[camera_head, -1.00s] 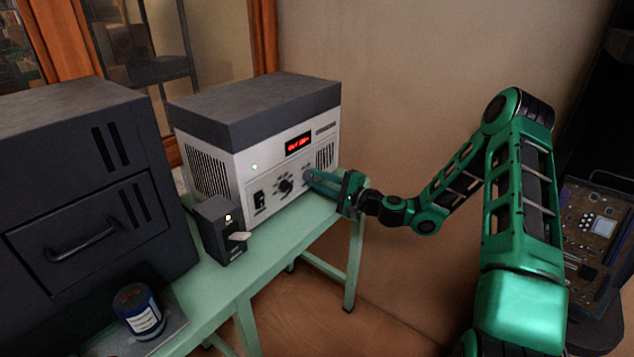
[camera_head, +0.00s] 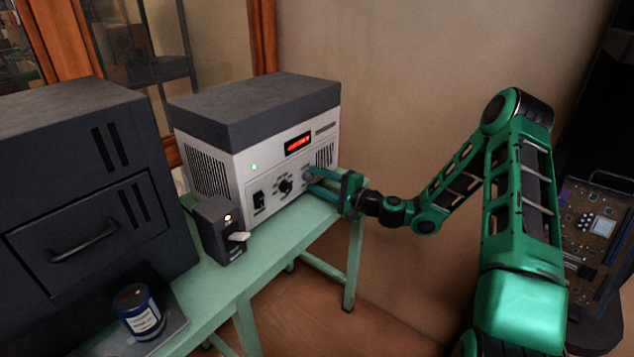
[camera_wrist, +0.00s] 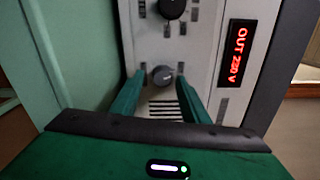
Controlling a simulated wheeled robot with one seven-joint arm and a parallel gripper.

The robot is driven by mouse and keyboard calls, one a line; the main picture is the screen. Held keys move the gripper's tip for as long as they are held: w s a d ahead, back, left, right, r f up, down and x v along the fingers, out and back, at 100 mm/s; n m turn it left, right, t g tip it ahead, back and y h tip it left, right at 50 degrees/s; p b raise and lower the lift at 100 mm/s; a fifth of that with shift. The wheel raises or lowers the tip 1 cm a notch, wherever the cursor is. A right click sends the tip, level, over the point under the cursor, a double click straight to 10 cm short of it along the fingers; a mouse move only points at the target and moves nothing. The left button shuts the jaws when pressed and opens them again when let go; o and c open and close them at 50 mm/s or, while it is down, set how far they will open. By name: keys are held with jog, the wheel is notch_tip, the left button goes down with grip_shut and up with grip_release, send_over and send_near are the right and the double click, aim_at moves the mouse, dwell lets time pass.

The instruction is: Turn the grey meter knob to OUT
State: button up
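The grey meter knob (camera_wrist: 162,75) is a small round knob on the front panel of the white power unit (camera_head: 240,176). In the head view the knob (camera_head: 308,175) shows at the right of the panel, by the fingertips. My gripper (camera_wrist: 161,82) is open, with one green finger on each side of the knob and small gaps visible between them. It also shows in the head view (camera_head: 311,179), reaching in from the right. The red display (camera_wrist: 239,53) reads OUT 220 V. The knob's pointer mark is too small to read.
A small dark switch box (camera_head: 217,232) stands in front. A blue can (camera_head: 139,312) and a dark cabinet (camera_head: 90,190) are further left on the green table (camera_head: 205,297).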

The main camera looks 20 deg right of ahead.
jog(key=shift+r, duration=0.1)
jog(key=v, duration=1)
jog(key=shift+s+d, duration=0.2)
